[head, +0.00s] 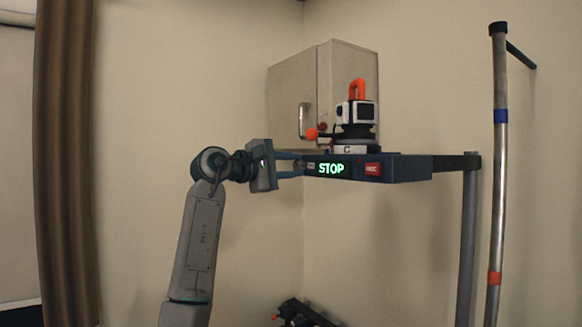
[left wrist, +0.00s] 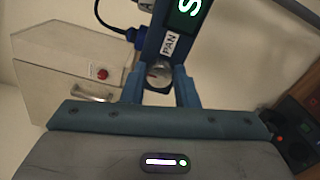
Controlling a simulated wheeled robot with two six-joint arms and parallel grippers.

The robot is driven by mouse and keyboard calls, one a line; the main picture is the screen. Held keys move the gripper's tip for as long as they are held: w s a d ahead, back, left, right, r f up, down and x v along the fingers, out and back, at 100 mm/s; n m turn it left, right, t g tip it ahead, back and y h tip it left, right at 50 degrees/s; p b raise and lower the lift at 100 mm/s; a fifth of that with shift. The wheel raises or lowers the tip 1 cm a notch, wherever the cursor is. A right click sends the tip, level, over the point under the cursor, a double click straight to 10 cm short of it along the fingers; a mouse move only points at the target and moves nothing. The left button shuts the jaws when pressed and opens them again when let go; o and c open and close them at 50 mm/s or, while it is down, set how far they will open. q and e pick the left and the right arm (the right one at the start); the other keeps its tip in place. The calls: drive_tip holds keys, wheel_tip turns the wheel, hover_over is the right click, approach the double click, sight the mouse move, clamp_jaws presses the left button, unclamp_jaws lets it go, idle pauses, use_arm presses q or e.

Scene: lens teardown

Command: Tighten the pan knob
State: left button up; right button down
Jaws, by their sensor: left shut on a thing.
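The pan knob (left wrist: 158,74) is a round silver knob below a white PAN label (left wrist: 171,44) in the left wrist view. My left gripper (left wrist: 160,88) is shut on it, with one blue finger on each side. In the head view my left gripper (head: 297,165) reaches the left end of the dark blue slider unit (head: 408,168), and the knob itself is hidden there. The unit shows a green STOP display (head: 331,168) and a red button (head: 373,169). A small white and black camera (head: 356,112) with an orange handle stands on top.
A beige wall cabinet (head: 290,95) with a metal handle hangs behind the unit. A grey post (head: 467,240) supports the unit's right end. A metal pole (head: 500,190) with blue and red bands stands farther right. A brown curtain (head: 65,160) hangs at left.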

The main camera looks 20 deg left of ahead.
use_arm(q)
drive_tip(key=o, duration=1)
drive_tip(key=shift+s, duration=0.1)
drive_tip(key=shift+s+a+f+b, duration=0.15)
drive_tip(key=shift+s+a+b, duration=0.05)
drive_tip(key=shift+b, duration=0.1)
drive_tip(key=b+v, duration=0.4)
drive_tip(key=v, duration=0.6)
drive_tip(key=shift+b, duration=0.3)
drive_tip(key=shift+s, duration=0.1)
